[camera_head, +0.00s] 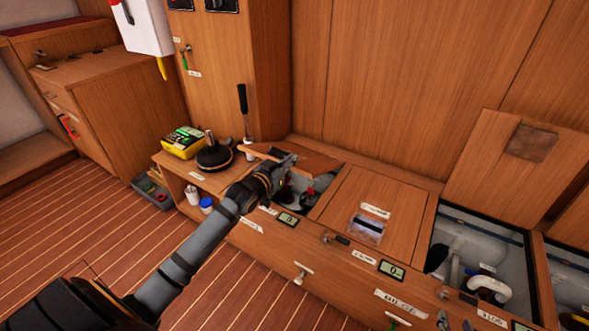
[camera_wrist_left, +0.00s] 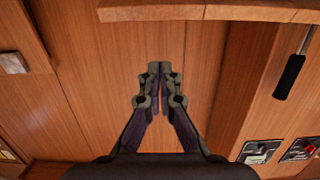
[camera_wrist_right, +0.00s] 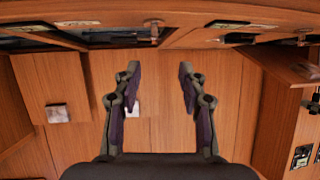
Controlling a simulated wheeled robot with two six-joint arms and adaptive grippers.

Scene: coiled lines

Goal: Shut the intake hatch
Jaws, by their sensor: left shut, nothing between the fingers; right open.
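A row of floor-bench hatches runs along the wall in the head view; their labels are too small to read, so I cannot tell which one is named intake. At the left opening, a wooden lid (camera_head: 308,158) stands partly raised over a dark compartment (camera_head: 318,186) with fittings inside. My left gripper (camera_head: 284,162) is shut and empty beside this lid. In the left wrist view, the shut fingers (camera_wrist_left: 160,68) point at wood panelling, with a board edge (camera_wrist_left: 210,12) above them. My right gripper (camera_wrist_right: 157,75) is open and empty in the right wrist view.
The middle lid (camera_head: 378,205) lies flat. Right of it, an open compartment (camera_head: 470,245) holds white pipes, with its raised lid (camera_head: 515,165) behind. A black lever (camera_head: 244,105), a round black object (camera_head: 214,155) and a yellow box (camera_head: 183,142) stand left of my left gripper.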

